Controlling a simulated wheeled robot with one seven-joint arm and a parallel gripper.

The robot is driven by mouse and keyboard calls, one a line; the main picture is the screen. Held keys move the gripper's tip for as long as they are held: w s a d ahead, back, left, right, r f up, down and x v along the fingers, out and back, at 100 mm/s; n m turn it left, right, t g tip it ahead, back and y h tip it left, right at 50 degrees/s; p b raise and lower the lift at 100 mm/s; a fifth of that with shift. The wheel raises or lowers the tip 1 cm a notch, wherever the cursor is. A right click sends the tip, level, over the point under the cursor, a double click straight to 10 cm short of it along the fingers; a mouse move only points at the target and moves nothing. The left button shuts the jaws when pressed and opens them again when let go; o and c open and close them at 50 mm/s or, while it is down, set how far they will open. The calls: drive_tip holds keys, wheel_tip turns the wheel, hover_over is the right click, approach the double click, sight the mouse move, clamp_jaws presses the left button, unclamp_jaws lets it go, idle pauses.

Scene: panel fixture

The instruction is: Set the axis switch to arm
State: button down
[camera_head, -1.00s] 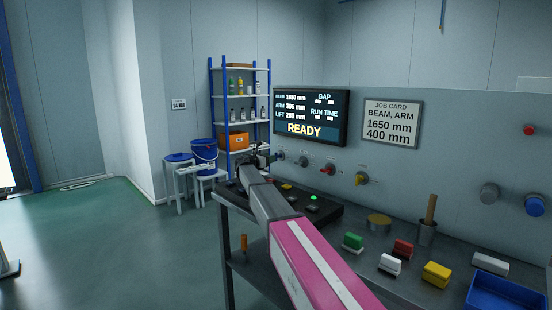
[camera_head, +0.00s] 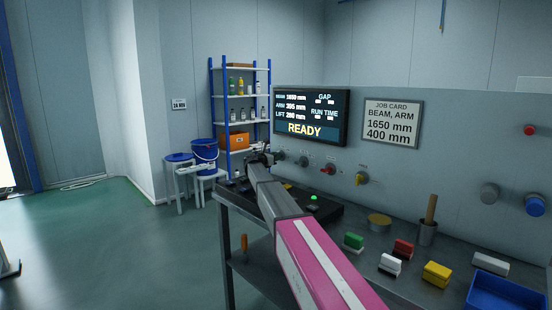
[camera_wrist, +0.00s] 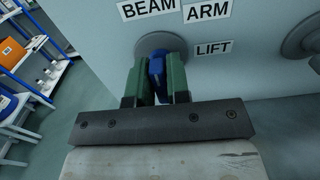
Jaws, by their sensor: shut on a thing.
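The axis switch (camera_wrist: 157,66) is a blue knob on a grey round base on the panel, seen in the wrist view. Labels BEAM (camera_wrist: 149,7), ARM (camera_wrist: 207,10) and LIFT (camera_wrist: 213,48) run around its upper and right side. My gripper (camera_wrist: 159,84) is shut on the blue knob, with a green finger on each side. The knob's grip looks close to upright in this view; its pointer mark cannot be made out. In the head view my gripper (camera_head: 262,156) is at the panel's far left end, and the arm hides the switch.
The screen (camera_head: 311,116) reads READY, with ARM 395 mm. The job card (camera_head: 391,123) reads BEAM, ARM, 1650 mm, 400 mm. Red (camera_head: 328,169) and yellow (camera_head: 361,178) knobs sit to the right on the panel. Several coloured blocks and a blue tray (camera_head: 505,295) are on the bench.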

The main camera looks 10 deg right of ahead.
drive_tip(key=shift+m, duration=0.3)
drive_tip(key=m, duration=0.3)
drive_tip(key=shift+s+m, duration=0.1)
drive_tip(key=shift+m, duration=0.2)
drive_tip(key=shift+d+f+m, duration=0.1)
drive_tip(key=shift+m, duration=2.1)
drive_tip(key=c, duration=1.2)
unclamp_jaws()
drive_tip(key=shift+o, duration=0.2)
